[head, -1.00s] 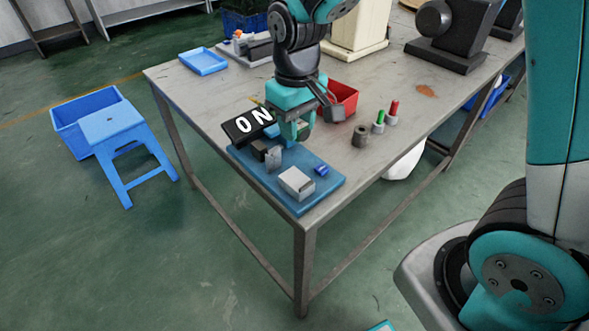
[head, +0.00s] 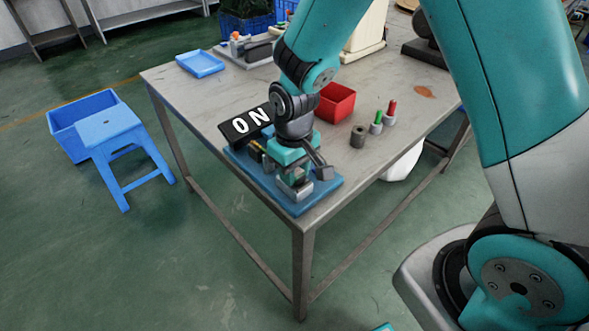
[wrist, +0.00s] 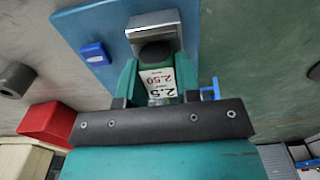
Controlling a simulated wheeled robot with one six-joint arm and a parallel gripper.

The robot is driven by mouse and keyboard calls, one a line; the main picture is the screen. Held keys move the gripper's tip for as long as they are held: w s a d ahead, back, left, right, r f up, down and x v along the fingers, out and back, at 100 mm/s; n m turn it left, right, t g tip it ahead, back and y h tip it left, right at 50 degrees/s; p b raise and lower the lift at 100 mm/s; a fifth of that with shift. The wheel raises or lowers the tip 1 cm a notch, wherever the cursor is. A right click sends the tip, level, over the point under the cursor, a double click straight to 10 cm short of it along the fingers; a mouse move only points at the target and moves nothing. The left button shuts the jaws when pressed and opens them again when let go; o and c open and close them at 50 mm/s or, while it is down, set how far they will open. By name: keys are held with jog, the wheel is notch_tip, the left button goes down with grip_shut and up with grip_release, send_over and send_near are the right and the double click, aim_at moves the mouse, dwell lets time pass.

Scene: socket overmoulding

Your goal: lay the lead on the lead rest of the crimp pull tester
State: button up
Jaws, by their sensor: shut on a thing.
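The crimp pull tester is a blue base plate (head: 318,188) on the near corner of the table, with a black ON sign (head: 247,123) behind it. A grey metal block (wrist: 152,25) and a small blue part (wrist: 95,54) sit on the plate. My gripper (head: 292,172) is low over the plate, close to the block. In the wrist view my gripper (wrist: 158,86) is shut on the lead, which shows as a white tag (wrist: 158,80) printed 2.5 and 2.50. A dark rounded part lies between tag and block; I cannot tell whether they touch. The lead's wire is mostly hidden.
A red bin (head: 336,103) stands behind the plate. A grey cylinder (head: 358,136) and green and red-topped pieces (head: 376,124) stand to its right. A blue tray (head: 200,63) lies at the back left. The table's front edge is close.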

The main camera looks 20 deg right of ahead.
jog(key=shift+f, duration=0.15)
jog(key=o, duration=1)
notch_tip(320, 180, up, 12)
jog(key=s+a+r+n+y, duration=0.1)
jog(key=s+r, duration=0.3)
jog(key=s, duration=0.5)
jog(key=s+a+r+n+y, duration=0.2)
jog(key=s+r, duration=0.3)
jog(key=s, duration=0.4)
jog(key=shift+s+a+y+p, duration=0.3)
jog(key=shift+a+y+p, duration=0.1)
jog(key=shift+a+y, duration=0.3)
jog(key=shift+r, duration=0.1)
